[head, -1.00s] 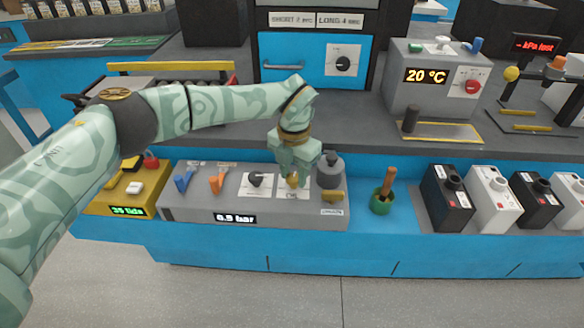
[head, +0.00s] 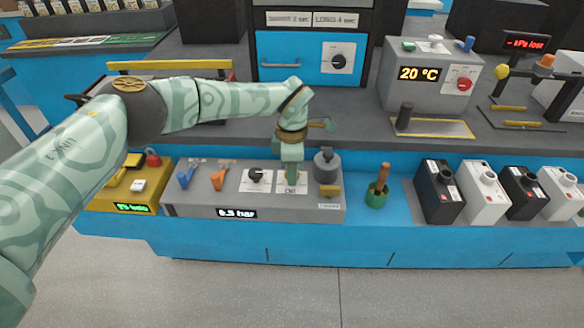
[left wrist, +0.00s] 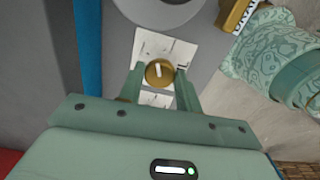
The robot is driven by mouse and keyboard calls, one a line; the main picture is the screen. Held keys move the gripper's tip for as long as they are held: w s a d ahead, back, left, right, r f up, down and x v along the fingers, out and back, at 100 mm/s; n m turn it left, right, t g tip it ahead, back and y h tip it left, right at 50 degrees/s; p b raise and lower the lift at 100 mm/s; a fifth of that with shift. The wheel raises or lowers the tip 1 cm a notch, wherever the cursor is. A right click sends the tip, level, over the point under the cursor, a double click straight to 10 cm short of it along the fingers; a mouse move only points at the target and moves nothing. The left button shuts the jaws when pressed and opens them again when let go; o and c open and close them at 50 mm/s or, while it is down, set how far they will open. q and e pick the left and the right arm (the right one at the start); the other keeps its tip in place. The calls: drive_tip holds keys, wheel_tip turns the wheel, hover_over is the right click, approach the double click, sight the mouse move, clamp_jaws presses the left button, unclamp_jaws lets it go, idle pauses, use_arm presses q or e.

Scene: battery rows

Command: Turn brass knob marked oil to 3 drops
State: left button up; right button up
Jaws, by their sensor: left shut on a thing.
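The brass knob (left wrist: 159,70) sits on a white plate (left wrist: 186,47) with tick marks, and its pale pointer line points nearly up in the left wrist view. My left gripper (head: 291,180) comes down from above onto the grey panel (head: 190,205). Its two fingers stand on either side of the knob and are shut on it. In the head view the gripper hides the knob. My right gripper is in neither view.
A black knob (head: 256,175) on its own white plate is close to the left. A grey cylinder (head: 326,168) and a brass block (head: 330,191) are close to the right. Orange (head: 222,175) and blue (head: 185,176) levers stand further left.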

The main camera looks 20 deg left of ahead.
use_arm(q)
drive_tip(key=m, duration=0.4)
drive_tip(key=shift+m, duration=0.4)
drive_tip(key=shift+w+r, duration=0.1)
idle(0.3)
drive_tip(key=o, duration=1)
wheel_tip(320, 180, up, 16)
drive_tip(key=p, duration=0.4)
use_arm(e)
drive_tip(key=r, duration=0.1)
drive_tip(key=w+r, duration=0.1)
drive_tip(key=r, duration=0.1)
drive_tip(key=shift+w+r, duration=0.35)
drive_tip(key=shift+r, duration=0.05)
